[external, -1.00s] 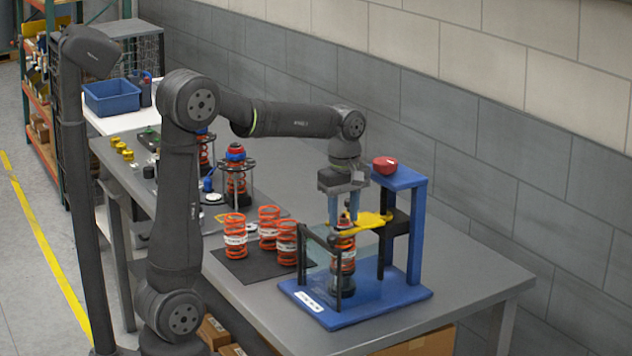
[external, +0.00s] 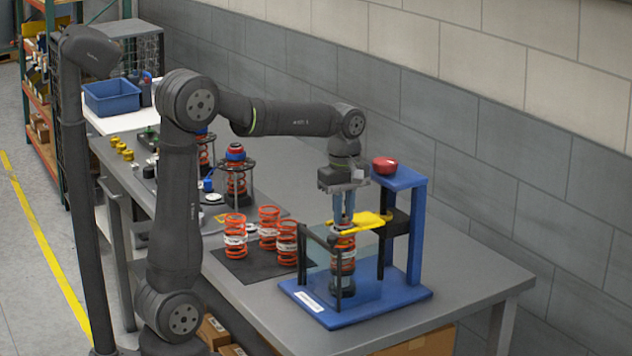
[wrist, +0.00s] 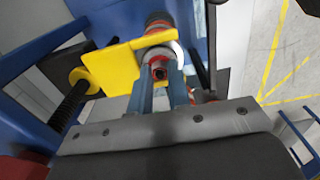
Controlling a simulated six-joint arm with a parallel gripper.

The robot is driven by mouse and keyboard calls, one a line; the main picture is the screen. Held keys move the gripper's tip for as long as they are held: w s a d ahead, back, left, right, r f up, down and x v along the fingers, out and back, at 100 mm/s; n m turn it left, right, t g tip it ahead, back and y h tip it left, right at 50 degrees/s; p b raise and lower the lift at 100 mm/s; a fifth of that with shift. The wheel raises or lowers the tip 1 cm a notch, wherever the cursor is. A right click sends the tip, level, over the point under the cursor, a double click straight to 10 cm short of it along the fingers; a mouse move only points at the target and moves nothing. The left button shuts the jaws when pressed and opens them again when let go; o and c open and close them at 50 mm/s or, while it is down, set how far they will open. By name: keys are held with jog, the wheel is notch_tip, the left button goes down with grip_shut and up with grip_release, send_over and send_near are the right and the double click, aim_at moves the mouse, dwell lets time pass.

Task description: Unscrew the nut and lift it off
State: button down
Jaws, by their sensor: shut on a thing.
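The blue fixture (external: 400,295) stands on the grey table and holds an upright assembly with an orange-red spring (external: 346,262). A yellow plate (external: 368,222) reaches over the spring's top, and it also shows in the wrist view (wrist: 106,66). My gripper (external: 343,224) points straight down at the top of this assembly. In the wrist view its two blue fingers (wrist: 161,78) are closed around the small nut (wrist: 159,72) at the yellow plate's fork. The nut is mostly hidden by the fingers, and its threads cannot be made out.
A red knob (external: 384,165) tops the blue post just right of my wrist. A clear guard with dark posts (external: 318,262) stands before the spring. Loose orange springs (external: 235,236) sit on a dark mat to the left. The table's right end is clear.

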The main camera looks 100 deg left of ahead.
jog(key=n, duration=1.1)
jog(key=shift+r+n, duration=0.1)
jog(key=shift+n, duration=1.9)
jog(key=c, duration=1.3)
grip_release()
jog(key=shift+r, duration=0.1)
